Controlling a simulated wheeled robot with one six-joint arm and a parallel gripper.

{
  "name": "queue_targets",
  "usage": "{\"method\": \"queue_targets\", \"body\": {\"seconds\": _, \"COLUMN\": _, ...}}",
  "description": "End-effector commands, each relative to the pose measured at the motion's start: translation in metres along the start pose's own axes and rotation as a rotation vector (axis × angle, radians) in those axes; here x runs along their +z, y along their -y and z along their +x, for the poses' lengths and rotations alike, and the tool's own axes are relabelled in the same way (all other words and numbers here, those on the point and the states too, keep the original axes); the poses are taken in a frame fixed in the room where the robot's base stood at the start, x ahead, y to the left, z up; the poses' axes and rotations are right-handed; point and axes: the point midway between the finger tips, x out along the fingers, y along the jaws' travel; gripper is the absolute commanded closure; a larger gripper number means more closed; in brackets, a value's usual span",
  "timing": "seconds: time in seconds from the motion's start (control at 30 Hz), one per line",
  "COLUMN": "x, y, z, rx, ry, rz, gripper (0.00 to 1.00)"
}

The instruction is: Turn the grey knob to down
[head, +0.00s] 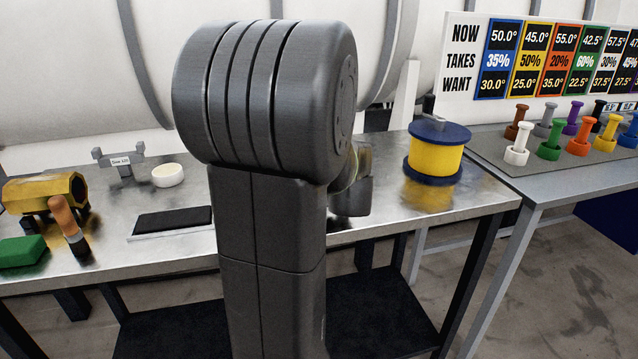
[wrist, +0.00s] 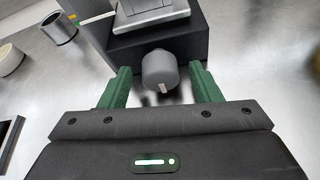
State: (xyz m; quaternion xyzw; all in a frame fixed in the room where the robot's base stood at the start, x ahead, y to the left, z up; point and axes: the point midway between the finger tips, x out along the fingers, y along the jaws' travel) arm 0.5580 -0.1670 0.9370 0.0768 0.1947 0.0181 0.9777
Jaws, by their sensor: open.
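The grey knob (wrist: 158,68) sticks out from the front of a dark box (wrist: 186,42) in the wrist view. A short pale mark shows on the knob's edge, toward the bottom of the picture. My gripper (wrist: 161,71) is open, with one green finger on each side of the knob. Small gaps seem to show between the fingers and the knob, so it does not look gripped. In the head view my arm covers the knob and most of the gripper.
A yellow spool with blue flanges (head: 436,155) stands on the metal table (head: 290,215) to the right of my arm. Coloured pegs (head: 580,137) stand on the right-hand table.

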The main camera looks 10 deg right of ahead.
Motion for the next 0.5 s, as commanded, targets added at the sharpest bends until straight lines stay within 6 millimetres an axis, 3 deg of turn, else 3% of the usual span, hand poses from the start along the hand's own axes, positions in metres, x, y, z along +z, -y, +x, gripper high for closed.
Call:
{"method": "queue_targets", "body": {"seconds": 0.27, "x": 0.0001, "y": 0.0001, "z": 0.0018, "rx": -0.001, "ry": 0.000, "rz": 0.000, "gripper": 0.43}}
{"method": "queue_targets", "body": {"seconds": 0.5, "x": 0.0000, "y": 0.0001, "z": 0.0016, "rx": -0.001, "ry": 0.000, "rz": 0.001, "gripper": 0.86}}
